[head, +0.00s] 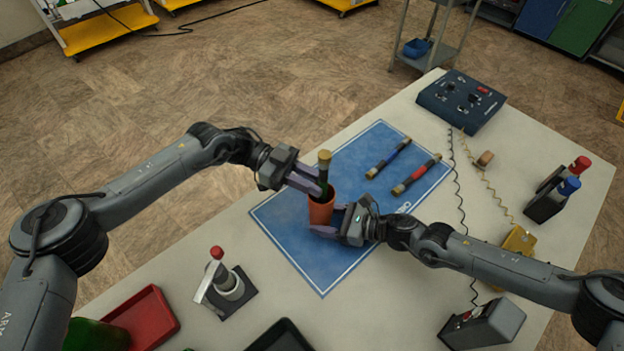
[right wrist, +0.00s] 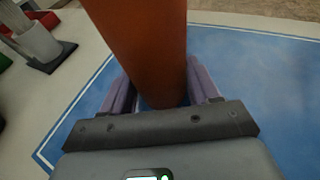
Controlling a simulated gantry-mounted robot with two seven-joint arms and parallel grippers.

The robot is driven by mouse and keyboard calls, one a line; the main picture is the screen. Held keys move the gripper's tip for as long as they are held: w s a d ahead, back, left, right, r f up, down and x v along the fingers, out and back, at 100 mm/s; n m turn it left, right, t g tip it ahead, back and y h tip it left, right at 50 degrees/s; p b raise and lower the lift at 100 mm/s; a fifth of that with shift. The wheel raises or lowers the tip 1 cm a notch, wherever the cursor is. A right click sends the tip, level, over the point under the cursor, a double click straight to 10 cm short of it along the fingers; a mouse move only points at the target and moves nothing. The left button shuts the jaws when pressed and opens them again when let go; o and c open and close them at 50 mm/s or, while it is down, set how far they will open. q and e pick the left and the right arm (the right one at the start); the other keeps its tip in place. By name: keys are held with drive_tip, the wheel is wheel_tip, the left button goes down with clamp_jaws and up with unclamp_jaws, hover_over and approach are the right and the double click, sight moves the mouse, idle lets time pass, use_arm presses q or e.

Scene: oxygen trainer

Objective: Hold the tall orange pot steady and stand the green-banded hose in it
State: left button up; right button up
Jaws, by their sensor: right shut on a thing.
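The tall orange pot (head: 321,212) stands upright on the blue mat (head: 285,238). My right gripper (head: 324,220) is shut on the pot, with a finger on each side of it; the pot (right wrist: 145,45) fills the middle of the right wrist view. The green-banded hose (head: 324,163) has a tan upper end and rises from the pot's mouth, its lower part hidden inside. My left gripper (head: 320,184) is at the hose just above the rim, its fingers spaced apart around it. Whether they grip the hose I cannot tell.
Blue-banded (head: 388,158) and red-banded (head: 416,174) hoses lie on the mat's far right part. A lever device (head: 228,285) and a red tray (head: 145,318) are at the lower left. A blue control box (head: 461,101) stands at the back right.

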use_arm(q)
drive_tip(key=o, duration=0.4)
drive_tip(key=shift+o, duration=0.2)
drive_tip(key=shift+a, duration=0.1)
drive_tip(key=v, duration=1.1)
drive_tip(key=shift+w+a, duration=0.2)
drive_tip(key=shift+a, duration=0.15)
use_arm(e)
drive_tip(key=o, duration=0.9)
drive_tip(key=shift+d, duration=0.1)
